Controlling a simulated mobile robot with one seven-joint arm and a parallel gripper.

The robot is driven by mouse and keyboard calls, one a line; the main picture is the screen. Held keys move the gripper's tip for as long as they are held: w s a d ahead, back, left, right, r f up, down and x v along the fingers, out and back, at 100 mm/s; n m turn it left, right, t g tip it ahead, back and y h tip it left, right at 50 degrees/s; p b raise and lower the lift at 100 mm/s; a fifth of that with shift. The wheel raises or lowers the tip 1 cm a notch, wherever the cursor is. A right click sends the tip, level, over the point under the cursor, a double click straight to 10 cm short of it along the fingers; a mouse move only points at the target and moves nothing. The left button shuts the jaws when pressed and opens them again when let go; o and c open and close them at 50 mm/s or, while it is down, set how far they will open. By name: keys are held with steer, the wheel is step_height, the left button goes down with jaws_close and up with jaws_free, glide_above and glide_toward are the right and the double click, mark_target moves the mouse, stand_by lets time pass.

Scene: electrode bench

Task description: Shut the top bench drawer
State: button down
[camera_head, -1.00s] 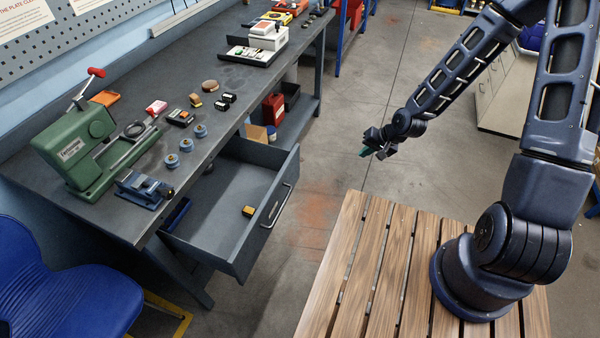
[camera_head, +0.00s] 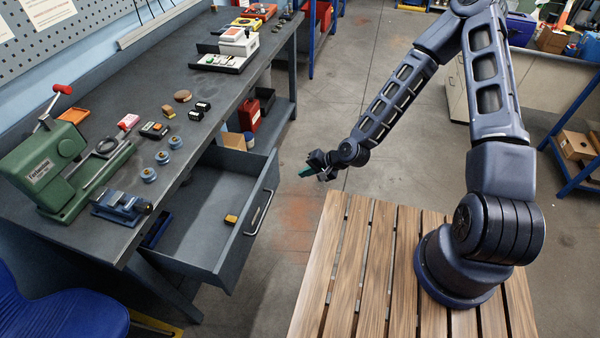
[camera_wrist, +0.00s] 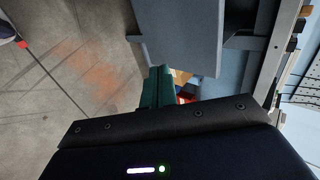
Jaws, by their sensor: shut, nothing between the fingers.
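The top bench drawer (camera_head: 232,255) is pulled well out from under the grey workbench, with its handle (camera_head: 258,213) on the front panel. A small yellow-and-black item (camera_head: 231,219) lies inside it. My gripper (camera_head: 306,172) is in the air to the right of the drawer front, apart from it, and its green fingers are shut and empty. In the wrist view my fingers (camera_wrist: 157,87) point toward a grey panel (camera_wrist: 180,35), which looks like part of the drawer, and the handle is not clear there.
The bench top (camera_head: 205,137) carries a green press (camera_head: 62,165), a blue vise (camera_head: 120,205) and several small parts. A blue chair (camera_head: 50,300) stands at the lower left. A red container (camera_head: 249,114) sits on the lower shelf. Floor (camera_head: 300,205) right of the drawer is clear.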

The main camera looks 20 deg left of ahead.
mark_target(273, 179)
steer(key=x, duration=0.3)
steer(key=a+r+x, duration=0.1)
steer(key=x, duration=0.6)
steer(key=shift+a+r, duration=0.1)
steer(key=shift+a, duration=0.75)
steer(key=shift+a, duration=0.1)
steer(key=a, duration=2.9)
steer(key=shift+a+r, duration=0.15)
steer(key=shift+a, duration=0.05)
steer(key=shift+s+a+r, duration=0.1)
steer(key=shift+a, duration=0.05)
